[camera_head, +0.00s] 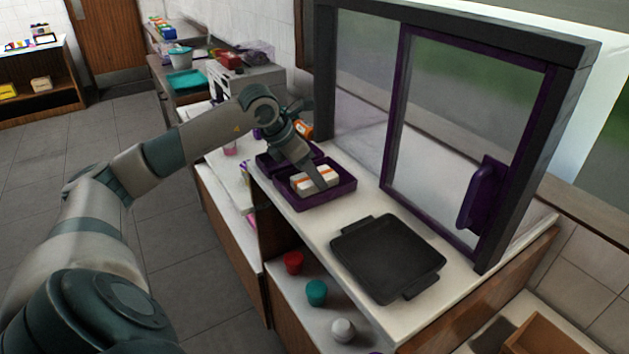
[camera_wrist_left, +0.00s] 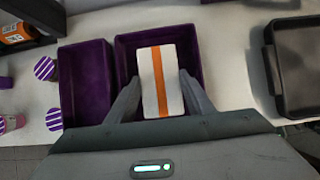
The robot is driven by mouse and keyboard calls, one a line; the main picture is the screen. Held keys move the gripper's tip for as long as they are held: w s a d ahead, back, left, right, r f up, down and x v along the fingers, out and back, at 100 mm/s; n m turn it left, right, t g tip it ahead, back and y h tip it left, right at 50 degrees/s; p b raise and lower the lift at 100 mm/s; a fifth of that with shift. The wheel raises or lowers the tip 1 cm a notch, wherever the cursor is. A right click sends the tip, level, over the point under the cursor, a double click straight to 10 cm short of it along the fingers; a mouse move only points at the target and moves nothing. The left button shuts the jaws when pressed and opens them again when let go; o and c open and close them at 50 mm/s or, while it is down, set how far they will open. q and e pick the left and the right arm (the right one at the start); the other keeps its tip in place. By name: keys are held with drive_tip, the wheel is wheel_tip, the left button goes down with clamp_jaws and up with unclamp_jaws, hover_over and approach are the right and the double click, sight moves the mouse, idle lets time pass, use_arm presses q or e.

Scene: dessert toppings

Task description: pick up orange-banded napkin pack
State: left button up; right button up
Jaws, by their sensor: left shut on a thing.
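The orange-banded napkin pack (camera_head: 312,182) is a white block with an orange stripe, inside the front compartment of a purple tray (camera_head: 322,204). My left gripper (camera_head: 318,182) reaches down into that compartment and is shut on the pack. In the left wrist view the pack (camera_wrist_left: 160,80) sits between the two fingers (camera_wrist_left: 160,97), one along each long side. The purple tray (camera_wrist_left: 196,30) surrounds it, with an empty compartment (camera_wrist_left: 85,85) to its left. Whether the pack touches the tray floor is hidden. My right gripper is not in view.
A black square pan (camera_head: 388,258) lies on the counter in front of the tray. A purple-framed glass window (camera_head: 470,130) stands along the counter's right side. Red (camera_head: 293,262), teal (camera_head: 316,292) and white (camera_head: 343,330) lidded items sit on a lower shelf. An orange-labelled container (camera_wrist_left: 14,32) is at the far left.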

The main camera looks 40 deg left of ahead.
use_arm(q)
drive_tip(key=shift+r+p, duration=0.4)
drive_tip(key=shift+p, duration=0.1)
drive_tip(key=shift+r+b, duration=0.25)
drive_tip(key=shift+b, duration=0.1)
wheel_tip(320, 180, up, 3)
drive_tip(key=shift+r+b, duration=0.1)
drive_tip(key=shift+b, duration=0.65)
drive_tip(key=d+r+b, duration=0.2)
drive_tip(key=d+r, duration=0.5)
drive_tip(key=d, duration=0.4)
drive_tip(key=shift+s+d+b, duration=0.2)
drive_tip(key=shift+d+b, duration=0.15)
drive_tip(key=shift+s, duration=0.1)
